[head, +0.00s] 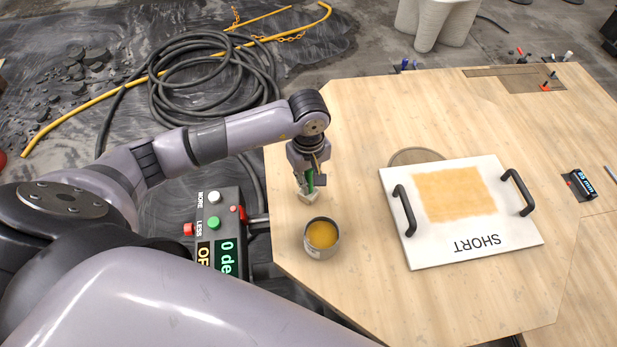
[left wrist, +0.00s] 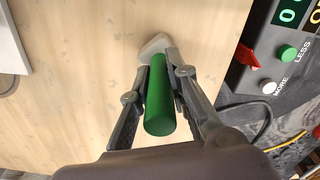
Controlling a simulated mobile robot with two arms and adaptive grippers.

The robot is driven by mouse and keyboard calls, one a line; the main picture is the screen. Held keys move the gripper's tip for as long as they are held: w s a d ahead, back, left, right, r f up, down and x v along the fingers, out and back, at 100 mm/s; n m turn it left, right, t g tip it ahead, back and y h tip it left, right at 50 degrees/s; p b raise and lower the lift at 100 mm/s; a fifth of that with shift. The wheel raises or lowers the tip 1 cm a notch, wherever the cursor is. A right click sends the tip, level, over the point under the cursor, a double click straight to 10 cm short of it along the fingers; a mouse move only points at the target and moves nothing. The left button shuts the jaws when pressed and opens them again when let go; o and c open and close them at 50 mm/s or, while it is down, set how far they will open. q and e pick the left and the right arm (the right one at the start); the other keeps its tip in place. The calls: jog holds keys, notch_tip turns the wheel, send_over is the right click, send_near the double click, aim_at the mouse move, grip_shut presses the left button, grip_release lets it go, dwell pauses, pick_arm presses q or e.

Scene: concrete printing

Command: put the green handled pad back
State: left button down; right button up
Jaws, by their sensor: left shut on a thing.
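My left gripper (head: 309,183) points down over the left edge part of the wooden table. It is shut on the green handle of the handled pad; the green handle (left wrist: 160,100) stands between the two fingers in the left wrist view. The pale pad end (head: 309,197) is below the fingertips, at or just above the table top; I cannot tell whether it touches. A pot of yellow-orange paste (head: 321,238) stands close in front of the pad. My right gripper is not in view.
A white board (head: 462,240) marked SHORT, with two black handles and an orange patch, lies on the table (head: 430,310) to the right. A round disc (head: 415,156) shows partly behind it. A control box (head: 222,235) with buttons is beside the table's left edge.

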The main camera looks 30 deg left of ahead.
pick_arm(q)
jog(key=shift+f, duration=0.1)
jog(key=c, duration=1.5)
grip_release()
jog(key=shift+c, duration=0.2)
jog(key=shift+r, duration=0.6)
notch_tip(320, 180, up, 11)
jog(key=b, duration=0.2)
jog(key=shift+b, duration=0.3)
